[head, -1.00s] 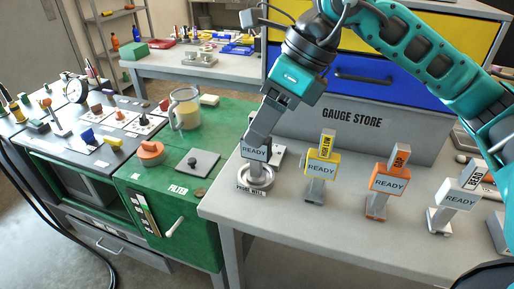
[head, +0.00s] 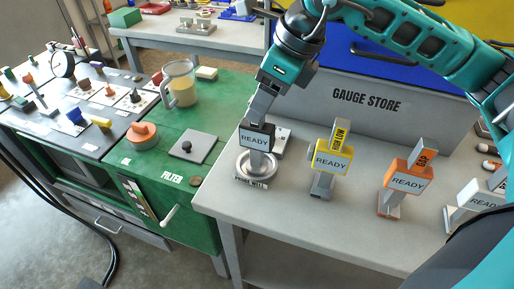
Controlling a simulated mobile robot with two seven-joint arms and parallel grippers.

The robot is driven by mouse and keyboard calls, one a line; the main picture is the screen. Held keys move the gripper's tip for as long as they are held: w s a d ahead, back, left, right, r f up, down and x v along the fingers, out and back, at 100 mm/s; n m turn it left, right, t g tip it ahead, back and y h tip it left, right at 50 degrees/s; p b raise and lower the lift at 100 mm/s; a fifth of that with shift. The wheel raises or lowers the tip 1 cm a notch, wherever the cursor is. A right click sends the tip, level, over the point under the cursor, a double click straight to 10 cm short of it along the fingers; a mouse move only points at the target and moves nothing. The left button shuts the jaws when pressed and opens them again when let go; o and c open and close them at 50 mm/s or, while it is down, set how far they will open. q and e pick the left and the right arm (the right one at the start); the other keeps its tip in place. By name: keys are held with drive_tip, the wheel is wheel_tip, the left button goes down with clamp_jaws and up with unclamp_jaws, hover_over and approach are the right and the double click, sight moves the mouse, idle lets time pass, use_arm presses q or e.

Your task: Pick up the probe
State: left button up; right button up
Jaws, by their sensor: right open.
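A dark-framed device with a READY screen, which looks like the probe (head: 257,138), stands upright in a round metal ring holder (head: 257,170) on the grey table. The small label in front of the ring seems to read PROBE WELL. My right gripper (head: 262,108) reaches down from above, with its grey fingers at the top of the device. The jaws are open, and the fingers hide the device's upper end, so I cannot tell whether they touch it. My left gripper is not in view.
A yellow READY device (head: 330,160), an orange one (head: 405,180) and a white one (head: 478,195) stand to the right. The GAUGE STORE cabinet (head: 400,125) is behind. The green cart (head: 200,115) at left holds a jug (head: 181,85) and a grey plate (head: 196,146).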

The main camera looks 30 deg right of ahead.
sight(257, 138)
drive_tip(key=x, duration=0.5)
drive_tip(key=shift+w+f, duration=0.25)
drive_tip(key=shift+w, duration=0.1)
clamp_jaws()
idle(0.5)
